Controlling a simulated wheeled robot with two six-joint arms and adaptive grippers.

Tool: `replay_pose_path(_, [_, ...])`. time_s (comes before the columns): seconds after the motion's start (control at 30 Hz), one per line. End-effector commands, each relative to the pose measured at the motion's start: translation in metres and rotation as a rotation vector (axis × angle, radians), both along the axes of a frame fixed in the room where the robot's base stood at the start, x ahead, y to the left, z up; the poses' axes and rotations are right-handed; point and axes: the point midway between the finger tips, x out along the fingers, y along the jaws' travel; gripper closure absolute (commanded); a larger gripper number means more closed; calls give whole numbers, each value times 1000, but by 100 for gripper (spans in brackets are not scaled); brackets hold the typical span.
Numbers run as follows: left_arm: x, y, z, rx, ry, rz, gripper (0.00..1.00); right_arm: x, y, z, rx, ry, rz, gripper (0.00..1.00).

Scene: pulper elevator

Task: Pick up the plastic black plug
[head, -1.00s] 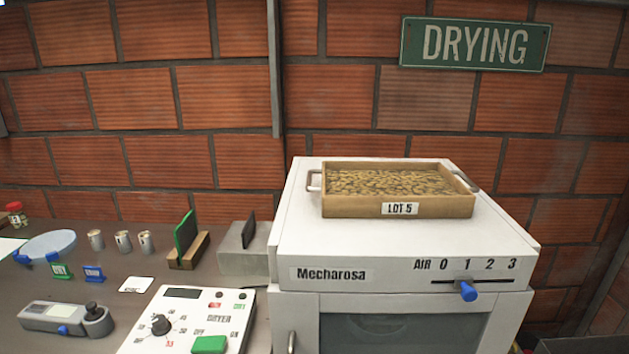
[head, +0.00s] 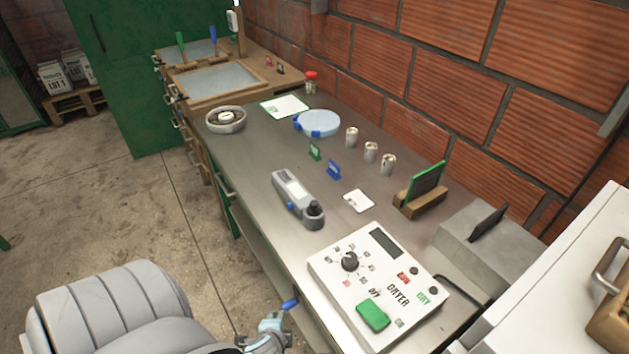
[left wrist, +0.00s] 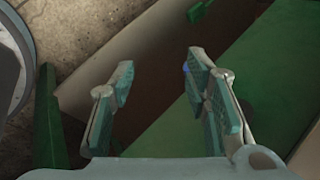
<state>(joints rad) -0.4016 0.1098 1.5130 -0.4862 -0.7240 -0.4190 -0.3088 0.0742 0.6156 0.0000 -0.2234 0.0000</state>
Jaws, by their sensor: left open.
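In the head view, a round black plug-like cap (head: 314,211) sits on the near end of the grey handheld meter (head: 292,190) on the metal bench. A flat black piece (head: 488,222) stands upright in a grey block (head: 470,238) further right; I cannot tell for sure which one is the plug. My left gripper (head: 268,330) is low at the bottom edge of the head view, in front of the bench and apart from both. In the left wrist view, the left gripper's fingers (left wrist: 158,64) are spread with nothing held between them. My right gripper is not in view.
The dryer control box (head: 378,285) stands at the bench's near end. A blue-tipped part (head: 290,304) shows beside my gripper. Several cans (head: 371,152), a white card (head: 358,200) and a green board in a wooden stand (head: 420,203) are near the meter.

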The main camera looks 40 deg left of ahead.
Motion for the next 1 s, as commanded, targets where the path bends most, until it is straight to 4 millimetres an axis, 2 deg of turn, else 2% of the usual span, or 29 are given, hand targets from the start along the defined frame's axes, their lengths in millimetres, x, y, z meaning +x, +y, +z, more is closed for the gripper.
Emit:
replay_pose_path(0.03, [16, 10, 56, 85, -31, -39, 57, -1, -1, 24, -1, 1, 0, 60])
replay_pose_path(0.1, [32, 23, 112, 204, -62, -75, 57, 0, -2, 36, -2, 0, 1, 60])
replay_pose_path(0.17, [41, 33, 158, 299, -85, -95, 57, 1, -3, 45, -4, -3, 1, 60])
replay_pose_path(0.27, [72, 48, 184, 688, -8, -412, 57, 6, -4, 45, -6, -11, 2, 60])
replay_pose_path(0.3, [85, 48, 199, 843, 33, -532, 57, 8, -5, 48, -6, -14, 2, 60])
replay_pose_path(0.4, [110, 40, 227, 1186, 150, -793, 57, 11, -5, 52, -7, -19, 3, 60])
replay_pose_path(0.5, [127, 29, 242, 1432, 255, -972, 57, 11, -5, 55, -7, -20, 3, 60])
replay_pose_path(0.6, [142, 27, 245, 1543, 307, -1050, 57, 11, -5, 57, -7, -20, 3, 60])
replay_pose_path(0.83, [194, 55, 235, 1550, 313, -1055, 57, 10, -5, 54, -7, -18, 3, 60])
replay_pose_path(1.0, [215, 67, 228, 1547, 311, -1054, 57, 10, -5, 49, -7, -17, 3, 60])
